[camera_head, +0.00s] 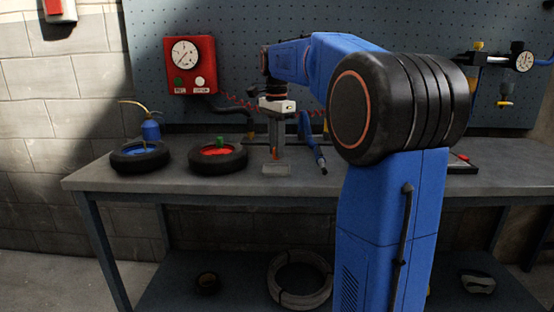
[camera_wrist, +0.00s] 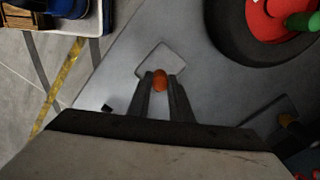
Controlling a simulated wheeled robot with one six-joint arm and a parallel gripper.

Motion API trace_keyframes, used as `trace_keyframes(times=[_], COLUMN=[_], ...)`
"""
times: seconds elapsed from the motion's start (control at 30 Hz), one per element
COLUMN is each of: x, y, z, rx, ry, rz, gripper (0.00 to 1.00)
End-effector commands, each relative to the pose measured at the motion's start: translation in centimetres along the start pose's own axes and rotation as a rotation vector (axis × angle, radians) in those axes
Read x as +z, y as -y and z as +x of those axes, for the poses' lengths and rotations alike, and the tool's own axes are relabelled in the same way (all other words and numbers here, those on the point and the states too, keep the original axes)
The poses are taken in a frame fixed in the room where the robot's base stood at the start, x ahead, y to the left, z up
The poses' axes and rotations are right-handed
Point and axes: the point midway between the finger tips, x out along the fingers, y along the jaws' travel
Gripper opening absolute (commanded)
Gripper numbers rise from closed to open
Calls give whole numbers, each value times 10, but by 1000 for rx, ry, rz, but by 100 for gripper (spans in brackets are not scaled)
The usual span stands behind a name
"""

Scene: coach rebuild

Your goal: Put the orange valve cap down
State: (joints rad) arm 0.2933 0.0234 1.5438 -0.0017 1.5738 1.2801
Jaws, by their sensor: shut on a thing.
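My gripper (camera_wrist: 162,84) is shut on the small round orange valve cap (camera_wrist: 159,76), which sits between the fingertips in the wrist view. In the head view my gripper (camera_head: 276,152) points down over the workbench (camera_head: 120,178), and the cap is too small to make out clearly there. A small pale square plate or tray (camera_wrist: 150,60) lies on the bench at the fingertips in the wrist view; it also shows below my gripper in the head view (camera_head: 277,170). I cannot tell whether the cap touches it.
A blue air tool (camera_head: 313,145) lies to the right. A red gauge box (camera_head: 190,66) hangs behind.

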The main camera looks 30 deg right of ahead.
Motion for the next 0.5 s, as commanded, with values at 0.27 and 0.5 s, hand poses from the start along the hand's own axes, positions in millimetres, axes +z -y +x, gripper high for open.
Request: trace_keyframes(times=[0.27, 0.5], x=[0, 0], y=[-1, 0], z=[34, 38], rx=[2, 0], ry=[0, 0], rz=[0, 0], gripper=[6, 6])
